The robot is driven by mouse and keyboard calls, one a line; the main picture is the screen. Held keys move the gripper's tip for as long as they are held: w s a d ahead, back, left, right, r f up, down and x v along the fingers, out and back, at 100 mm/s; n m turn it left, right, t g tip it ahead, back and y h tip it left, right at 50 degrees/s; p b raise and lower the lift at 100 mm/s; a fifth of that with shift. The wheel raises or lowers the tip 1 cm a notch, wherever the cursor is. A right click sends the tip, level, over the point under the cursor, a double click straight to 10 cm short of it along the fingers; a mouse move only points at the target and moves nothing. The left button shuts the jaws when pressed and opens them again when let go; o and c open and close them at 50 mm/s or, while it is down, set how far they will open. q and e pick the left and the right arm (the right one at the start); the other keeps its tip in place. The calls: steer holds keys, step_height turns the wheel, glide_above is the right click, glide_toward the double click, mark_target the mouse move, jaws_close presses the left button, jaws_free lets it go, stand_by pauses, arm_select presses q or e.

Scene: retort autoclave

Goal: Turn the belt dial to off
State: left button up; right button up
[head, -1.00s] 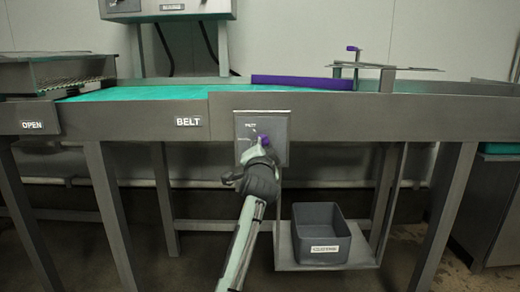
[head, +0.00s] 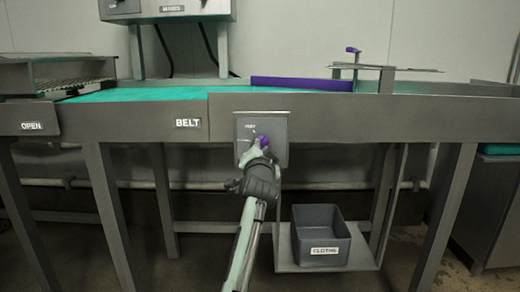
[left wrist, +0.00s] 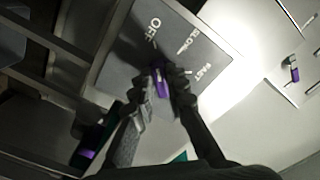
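The belt dial (head: 263,141) is a purple knob on a grey panel (head: 280,128) on the conveyor's front, right of the BELT label (head: 188,122). In the left wrist view the dial (left wrist: 160,82) stands between my left gripper's dark fingertips (left wrist: 158,76), which are closed in on both sides of it. The panel there reads OFF, SLOW and FAST. The dial's upper end points roughly toward OFF; the fingers partly cover it. In the head view my left gripper (head: 258,158) reaches up to the dial from below. My right gripper is not in view.
A grey bin labelled CLOTHS (head: 322,238) sits on a low shelf below the conveyor, right of my left arm. The teal belt (head: 150,95) and a purple bar (head: 300,84) lie above the panel. Table legs flank the space below.

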arm_select(q)
steer(key=o, duration=0.3)
steer(key=shift+o, duration=0.2)
steer(key=s, duration=0.7)
steer(key=shift+s, duration=0.3)
steer(key=shift+f, duration=0.1)
